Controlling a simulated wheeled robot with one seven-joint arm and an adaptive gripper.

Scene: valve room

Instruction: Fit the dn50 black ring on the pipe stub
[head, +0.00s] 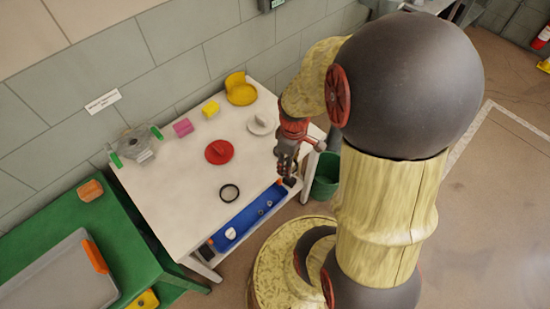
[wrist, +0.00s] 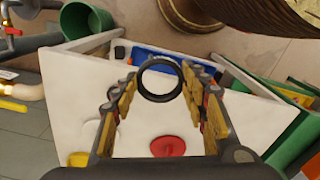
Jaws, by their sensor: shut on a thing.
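In the wrist view a black ring (wrist: 160,98) sits between the two fingertips of my gripper (wrist: 160,76), with its sides against them. My gripper also shows in the head view (head: 286,168), over the right part of the white table (head: 190,185); the ring in its jaws is not clear there. In the head view a dark ring shape (head: 229,201) appears on the table left of my gripper, apart from it. I cannot tell how it relates to the ring in the wrist view. I cannot make out the pipe stub for certain.
A red disc (head: 219,152), white disc (head: 262,124), pink block (head: 183,127), yellow block (head: 211,108) and yellow part (head: 241,93) stand on the table. A grey fixture (head: 138,149) is at left. A blue tray (head: 250,213) lies along the near edge; a green bin (head: 325,178) stands right.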

